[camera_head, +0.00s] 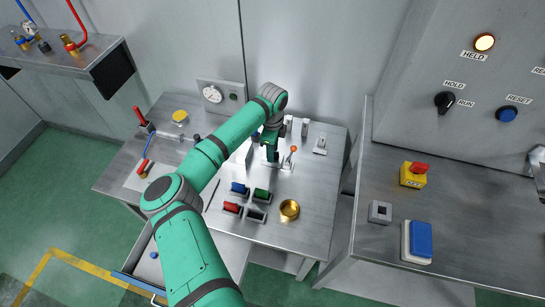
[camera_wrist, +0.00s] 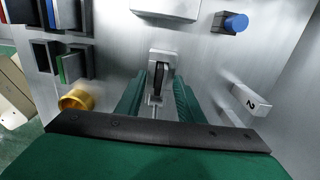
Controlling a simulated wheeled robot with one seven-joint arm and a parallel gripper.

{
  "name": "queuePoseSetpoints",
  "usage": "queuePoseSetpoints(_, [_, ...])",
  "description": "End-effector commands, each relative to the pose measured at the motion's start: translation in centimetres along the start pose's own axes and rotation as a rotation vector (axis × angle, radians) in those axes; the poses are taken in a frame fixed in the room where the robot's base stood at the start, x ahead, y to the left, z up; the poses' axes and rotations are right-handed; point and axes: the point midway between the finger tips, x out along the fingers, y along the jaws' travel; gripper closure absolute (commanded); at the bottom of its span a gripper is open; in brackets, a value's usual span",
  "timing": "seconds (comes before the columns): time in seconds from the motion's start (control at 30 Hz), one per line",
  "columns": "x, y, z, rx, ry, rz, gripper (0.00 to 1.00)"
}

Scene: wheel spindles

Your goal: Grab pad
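Small blocks that may be pads sit in dark holders on the metal workbench: blue (camera_head: 239,188), green (camera_head: 261,195) and red (camera_head: 232,208). A fourth holder (camera_head: 256,216) beside them looks empty. My gripper (camera_head: 272,152) points down over the bench, behind these holders. In the wrist view its two green fingers (camera_wrist: 158,92) are apart, on either side of a grey bracket with a dark insert (camera_wrist: 159,76). I cannot tell whether the fingers touch it, or whether the insert is a pad. In this view, blue and green blocks (camera_wrist: 60,68) show at the left.
A brass cup (camera_head: 289,210) stands at the bench front; an orange-knobbed lever (camera_head: 293,149) is right of my gripper. A block marked 2 (camera_wrist: 245,98) and a blue knob (camera_wrist: 236,22) show in the wrist view. A control panel counter (camera_head: 460,215) stands to the right.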

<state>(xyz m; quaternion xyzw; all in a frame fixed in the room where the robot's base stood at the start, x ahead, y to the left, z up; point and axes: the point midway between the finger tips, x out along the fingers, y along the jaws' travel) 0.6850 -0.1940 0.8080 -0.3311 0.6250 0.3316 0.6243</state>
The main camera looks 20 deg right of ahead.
Motion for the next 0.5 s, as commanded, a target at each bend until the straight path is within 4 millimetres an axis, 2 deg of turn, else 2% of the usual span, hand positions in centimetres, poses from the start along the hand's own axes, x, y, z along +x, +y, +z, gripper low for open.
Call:
queuePoseSetpoints(0.1, [0.79,-0.02,-0.08,0.001,0.000,-0.001,0.66])
queuePoseSetpoints(0.33, [0.90,0.01,0.06,0.000,0.000,-0.001,0.66])
queuePoseSetpoints(0.37, [0.90,0.02,0.07,-0.001,0.000,-0.001,0.70])
queuePoseSetpoints(0.4, [0.89,0.02,0.09,-0.001,0.000,-0.001,0.80])
queuePoseSetpoints(0.5, [0.89,0.04,0.12,-0.001,0.000,-0.001,1.00])
